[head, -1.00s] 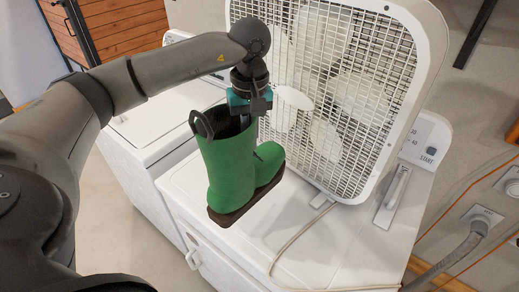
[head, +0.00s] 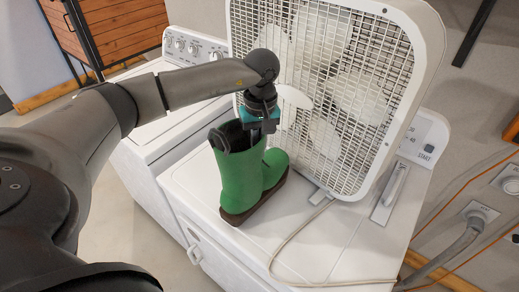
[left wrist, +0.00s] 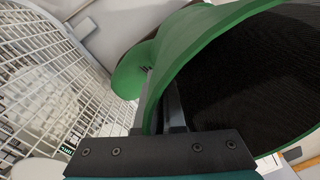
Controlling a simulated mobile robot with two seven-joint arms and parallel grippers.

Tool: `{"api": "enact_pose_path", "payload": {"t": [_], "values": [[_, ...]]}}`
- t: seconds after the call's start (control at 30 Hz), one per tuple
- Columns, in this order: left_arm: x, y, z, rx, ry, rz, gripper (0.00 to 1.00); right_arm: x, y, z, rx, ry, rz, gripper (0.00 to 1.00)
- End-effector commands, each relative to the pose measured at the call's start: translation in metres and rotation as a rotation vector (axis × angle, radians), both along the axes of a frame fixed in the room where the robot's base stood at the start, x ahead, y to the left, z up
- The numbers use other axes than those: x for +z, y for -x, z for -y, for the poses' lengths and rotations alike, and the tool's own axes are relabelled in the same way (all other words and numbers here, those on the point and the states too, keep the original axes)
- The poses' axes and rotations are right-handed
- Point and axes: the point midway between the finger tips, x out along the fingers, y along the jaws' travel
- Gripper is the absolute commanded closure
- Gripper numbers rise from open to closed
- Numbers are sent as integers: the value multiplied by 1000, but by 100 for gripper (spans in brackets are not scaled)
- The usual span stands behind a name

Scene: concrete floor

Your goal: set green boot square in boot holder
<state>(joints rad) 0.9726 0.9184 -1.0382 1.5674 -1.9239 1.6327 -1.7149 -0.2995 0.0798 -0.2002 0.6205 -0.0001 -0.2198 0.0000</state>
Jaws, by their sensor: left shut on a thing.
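The green boot (head: 242,180) is upright over the top of the white appliance, in front of the fan, with its dark sole down and its toe toward the back right. I cannot tell whether the sole touches the top. My left gripper (head: 258,132) is shut on the boot's upper rim, on the fan side. In the left wrist view the fingers (left wrist: 172,108) pinch the green rim of the boot (left wrist: 195,50), with its dark inside open to the right. I cannot make out a boot holder in either view. My right gripper is not in view.
A large white box fan (head: 345,90) stands on the white appliance (head: 330,250) right behind the boot. A pale cord (head: 290,238) runs across the top. A second white appliance (head: 150,135) stands to the left.

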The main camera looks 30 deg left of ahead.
Motion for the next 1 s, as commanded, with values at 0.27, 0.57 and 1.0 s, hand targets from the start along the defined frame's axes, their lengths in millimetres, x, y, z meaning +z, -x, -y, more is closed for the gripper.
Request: {"api": "enact_pose_path", "payload": {"t": [0.27, 0.57, 1.0], "values": [[-12, -5, 0, 0, 2, 5, 100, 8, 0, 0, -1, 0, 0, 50], [-16, -5, 0, 0, 2, 5, 100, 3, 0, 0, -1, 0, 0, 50], [-17, -4, 0, 0, 1, 1, 64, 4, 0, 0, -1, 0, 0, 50]]}}
